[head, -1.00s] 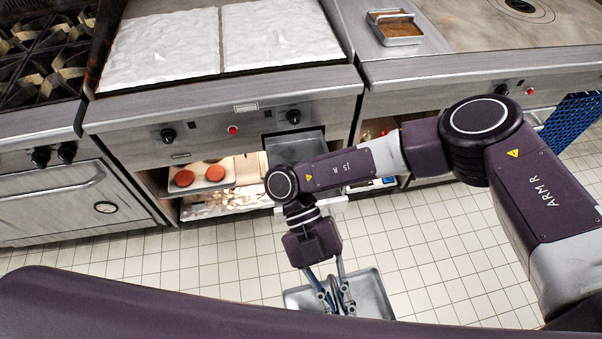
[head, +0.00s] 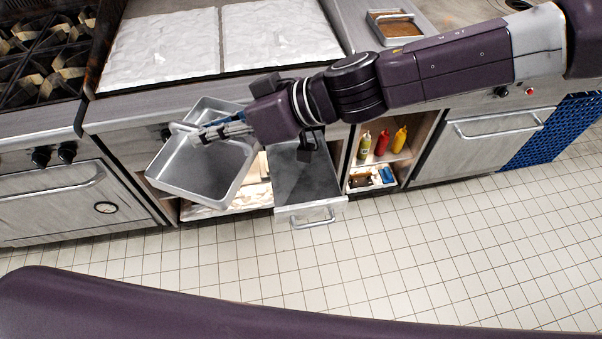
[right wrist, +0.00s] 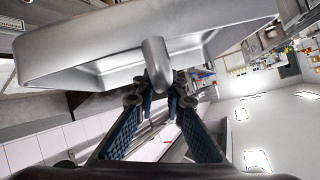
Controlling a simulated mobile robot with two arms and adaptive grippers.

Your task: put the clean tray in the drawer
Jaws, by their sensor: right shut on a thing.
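The clean tray (head: 205,170) is grey metal, empty and deep, with a handle on its rim. My right gripper (head: 208,132) is shut on that handle. The tray hangs tilted in the air in front of the counter, left of the drawer. In the right wrist view the tray (right wrist: 60,48) fills the top, its handle between my fingers (right wrist: 160,98). The drawer (head: 308,182) stands pulled out below the counter, and its visible inside is bare. My right arm hides part of its back. My left gripper is not in view.
A second tray (head: 394,17) with brown contents sits on the right counter. An open shelf with several bottles (head: 381,142) is right of the drawer. A stove (head: 35,50) stands at the left. The tiled floor (head: 400,250) in front is clear.

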